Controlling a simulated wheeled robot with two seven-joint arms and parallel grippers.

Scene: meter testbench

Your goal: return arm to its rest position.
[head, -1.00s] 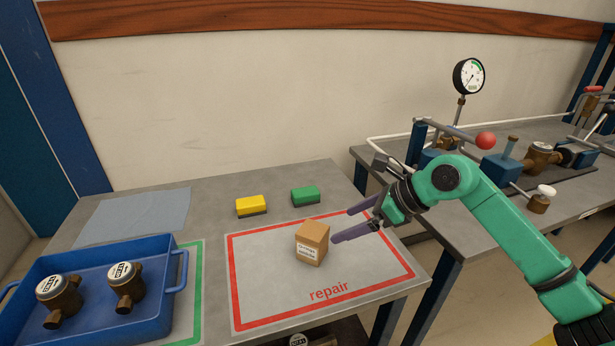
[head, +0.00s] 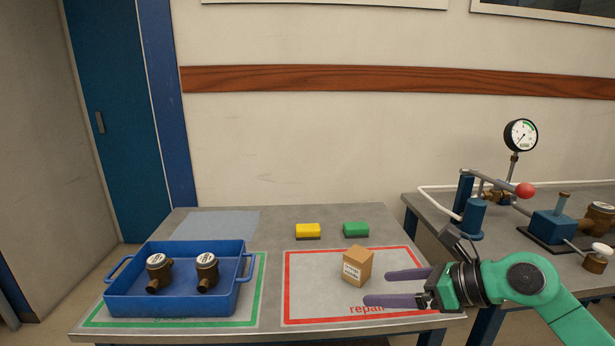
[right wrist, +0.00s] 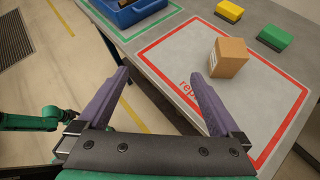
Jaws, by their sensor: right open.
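My right gripper (head: 392,288) is open and empty, its two purple fingers pointing left over the front right part of the red-outlined repair area (head: 300,300). It also shows in the right wrist view (right wrist: 160,85), fingers spread with nothing between them. A small brown cardboard box (head: 358,265) with a white label sits upright on the repair area, just beyond the fingers and apart from them. The box (right wrist: 229,58) is to the right of the fingers in the right wrist view. My left gripper is not in the head view.
A blue tray (head: 175,306) with two brass meters stands on the green-outlined area at left. A yellow sponge (head: 308,230) and a green sponge (head: 356,229) lie behind the repair area. At right, a second table carries a gauge (head: 520,134) and a red-knobbed lever (head: 525,190).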

